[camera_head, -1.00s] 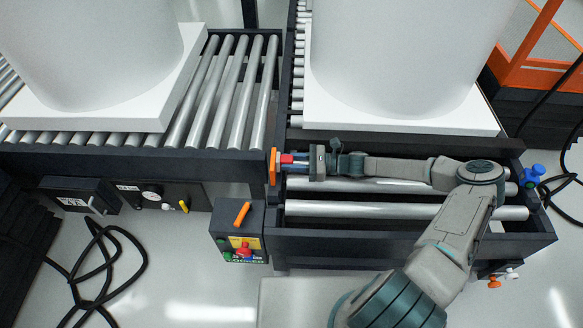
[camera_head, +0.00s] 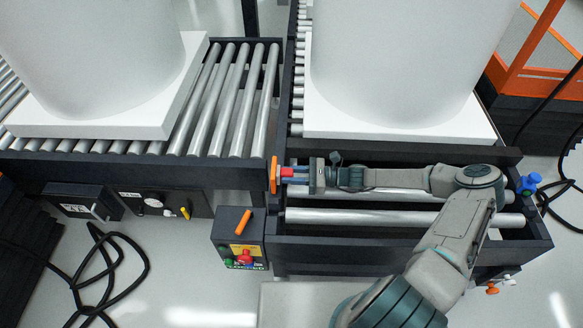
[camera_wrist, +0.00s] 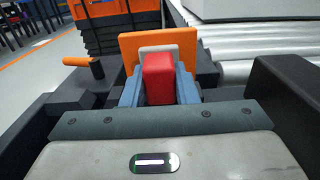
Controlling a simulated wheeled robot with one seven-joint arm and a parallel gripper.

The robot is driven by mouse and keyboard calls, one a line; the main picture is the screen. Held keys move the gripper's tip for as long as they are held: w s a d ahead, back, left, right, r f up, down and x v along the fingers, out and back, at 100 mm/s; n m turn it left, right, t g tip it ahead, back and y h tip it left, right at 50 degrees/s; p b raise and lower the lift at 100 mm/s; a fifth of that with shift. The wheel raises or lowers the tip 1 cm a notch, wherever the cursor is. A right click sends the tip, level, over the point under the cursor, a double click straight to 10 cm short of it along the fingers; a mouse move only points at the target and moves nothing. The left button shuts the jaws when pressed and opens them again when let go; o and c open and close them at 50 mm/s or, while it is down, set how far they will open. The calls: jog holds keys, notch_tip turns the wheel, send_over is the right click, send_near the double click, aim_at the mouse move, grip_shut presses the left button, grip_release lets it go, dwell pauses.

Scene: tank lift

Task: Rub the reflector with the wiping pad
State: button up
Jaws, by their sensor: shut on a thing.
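My gripper (camera_head: 296,174) is shut on the red grip of the wiping pad (camera_head: 287,172), at the left end of the near conveyor. In the wrist view the red grip of the wiping pad (camera_wrist: 158,79) stands between my blue fingers, with a pale pad layer at its far side. The reflector, an orange upright plate (camera_head: 273,175), is just left of the pad. In the wrist view the reflector (camera_wrist: 145,47) rises behind the pad. The pad is up against it or very close; contact itself is hidden.
A control box (camera_head: 239,239) with an orange lever and red button stands below the reflector. White tanks on pallets rest on the left rollers (camera_head: 235,100) and behind my arm. A blue valve (camera_head: 528,184) is at the right. Black cables lie on the floor.

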jog(key=shift+s+a+r+p, duration=0.1)
jog(key=shift+s+r+p, duration=0.05)
jog(key=shift+s+p, duration=1.1)
jog(key=shift+s+a, duration=0.15)
jog(key=shift+s, duration=0.55)
jog(key=d, duration=0.6)
jog(key=shift+d, duration=0.1)
jog(key=shift+s+d+b, duration=0.1)
jog(key=shift+d+b, duration=0.2)
jog(key=shift+d, duration=1.15)
